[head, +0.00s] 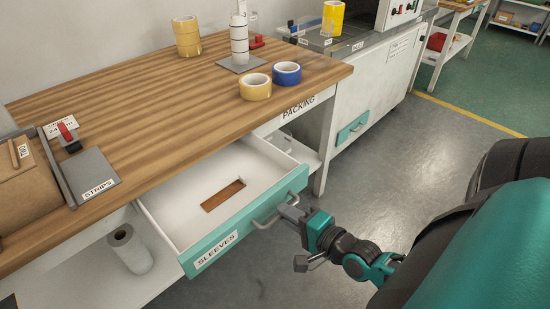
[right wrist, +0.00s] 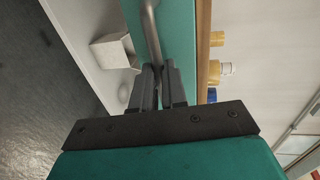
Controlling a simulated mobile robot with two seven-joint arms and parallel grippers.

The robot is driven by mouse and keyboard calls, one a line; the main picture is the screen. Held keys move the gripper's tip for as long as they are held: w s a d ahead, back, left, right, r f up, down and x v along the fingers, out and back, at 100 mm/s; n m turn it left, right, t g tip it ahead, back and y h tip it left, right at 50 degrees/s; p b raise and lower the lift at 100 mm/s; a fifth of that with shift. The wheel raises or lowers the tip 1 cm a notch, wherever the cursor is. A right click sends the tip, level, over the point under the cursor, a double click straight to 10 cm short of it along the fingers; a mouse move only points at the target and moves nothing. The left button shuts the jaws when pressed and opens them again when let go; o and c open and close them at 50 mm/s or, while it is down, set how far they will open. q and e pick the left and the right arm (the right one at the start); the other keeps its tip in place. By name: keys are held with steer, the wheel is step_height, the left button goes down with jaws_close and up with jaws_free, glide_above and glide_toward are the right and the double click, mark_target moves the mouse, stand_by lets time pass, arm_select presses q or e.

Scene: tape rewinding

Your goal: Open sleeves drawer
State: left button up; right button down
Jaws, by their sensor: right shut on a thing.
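The sleeves drawer (head: 203,261) has a teal front with a SLEEVES label and a metal bar handle. It stands pulled out from under the wooden workbench, and its white inside shows in the head view. A small brown piece or opening (head: 223,194) shows on the drawer floor. My right gripper (head: 287,211) is at the right part of the drawer front, shut on the drawer handle (head: 264,222). In the right wrist view the fingers (right wrist: 161,75) close around the handle bar (right wrist: 150,32). My left gripper is not in view.
The workbench (head: 140,110) carries yellow tape rolls (head: 255,87), a blue roll (head: 286,73) and a white spindle (head: 239,40). A white roll (head: 128,249) stands on the lower shelf. A second bench (head: 378,70) is at the right. Grey floor (head: 400,160) in front is clear.

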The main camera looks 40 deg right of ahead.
steer(key=shift+v, duration=0.85)
steer(key=shift+f, duration=0.15)
steer(key=c, duration=1.2)
jaws_free()
steer(key=shift+s, duration=0.1)
